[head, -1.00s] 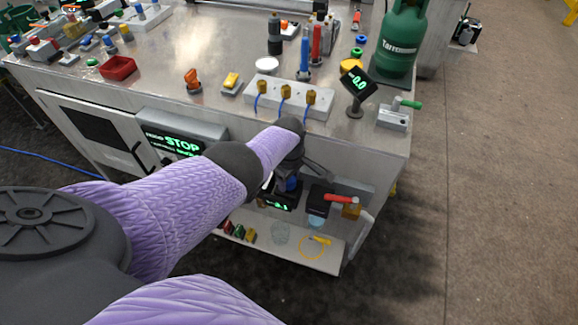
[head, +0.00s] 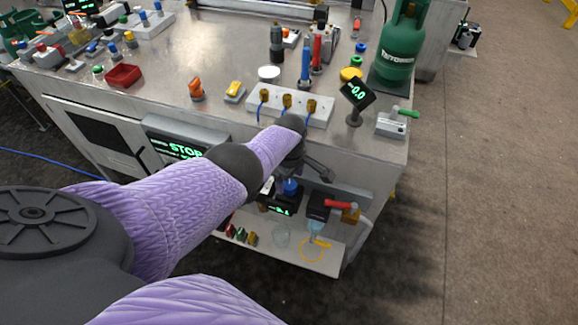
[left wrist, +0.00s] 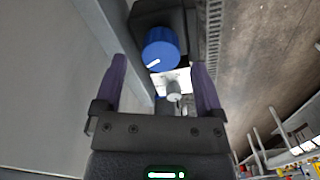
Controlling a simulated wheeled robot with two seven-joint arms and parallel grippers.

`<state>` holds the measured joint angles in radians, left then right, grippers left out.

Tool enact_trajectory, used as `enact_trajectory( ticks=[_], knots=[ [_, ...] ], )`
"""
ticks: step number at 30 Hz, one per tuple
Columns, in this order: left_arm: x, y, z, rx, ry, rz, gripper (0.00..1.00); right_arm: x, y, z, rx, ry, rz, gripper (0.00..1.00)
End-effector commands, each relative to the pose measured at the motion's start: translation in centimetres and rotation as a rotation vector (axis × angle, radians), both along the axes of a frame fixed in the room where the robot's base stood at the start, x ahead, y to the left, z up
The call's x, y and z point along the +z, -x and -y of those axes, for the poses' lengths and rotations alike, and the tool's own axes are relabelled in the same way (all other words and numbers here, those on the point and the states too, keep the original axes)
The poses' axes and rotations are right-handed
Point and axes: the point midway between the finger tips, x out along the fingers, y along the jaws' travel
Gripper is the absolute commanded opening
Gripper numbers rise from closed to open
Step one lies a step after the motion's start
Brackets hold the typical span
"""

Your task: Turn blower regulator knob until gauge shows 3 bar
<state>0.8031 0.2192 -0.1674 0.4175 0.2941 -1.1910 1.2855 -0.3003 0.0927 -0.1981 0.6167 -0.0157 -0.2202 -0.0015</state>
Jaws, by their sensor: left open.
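The blue knob (head: 289,187) sits on the front of the bench, just below my left gripper (head: 306,167). In the left wrist view the blue knob (left wrist: 160,50) has a white pointer line and lies ahead of and between the fingertips. My left gripper (left wrist: 158,66) is open there, with a purple finger on either side and nothing held. Whether the fingertips touch the knob I cannot tell. A small gauge with green digits (head: 281,210) is below the knob; its reading is too small to be sure of. My right gripper is not in view.
A black valve block with a red lever (head: 338,205) is right of the knob. A lower shelf (head: 290,258) holds small blocks and a yellow loop. On top are a post display reading about -0.0 (head: 357,93), a white strip with blue cables (head: 318,119) and a green bottle (head: 398,50).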

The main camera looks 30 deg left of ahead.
Motion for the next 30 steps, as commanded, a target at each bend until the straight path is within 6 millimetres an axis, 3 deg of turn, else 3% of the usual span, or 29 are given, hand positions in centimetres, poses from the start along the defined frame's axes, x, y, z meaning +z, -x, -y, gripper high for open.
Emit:
enact_trajectory(
  ticks=[1, 3, 9, 24, 26, 30],
  knots=[
    [2.8, -0.1, 0.0, 0.001, 0.000, 0.005, 0.89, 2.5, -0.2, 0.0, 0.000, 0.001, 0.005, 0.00],
    [4.6, -0.1, 0.0, 0.001, 0.000, 0.005, 0.89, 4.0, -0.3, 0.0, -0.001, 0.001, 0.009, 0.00],
    [7.2, 0.0, -0.1, 0.002, -0.001, 0.001, 0.89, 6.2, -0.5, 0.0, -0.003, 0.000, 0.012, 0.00],
    [6.9, 0.1, 0.0, -0.012, -0.002, 0.001, 0.89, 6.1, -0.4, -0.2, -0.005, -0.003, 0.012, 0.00],
    [6.5, 0.5, 0.4, -0.072, -0.009, 0.007, 0.89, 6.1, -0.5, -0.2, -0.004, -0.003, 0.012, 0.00],
    [4.6, 3.9, 2.9, -0.442, -0.042, 0.045, 0.89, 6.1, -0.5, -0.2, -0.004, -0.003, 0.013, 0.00]
  ],
)
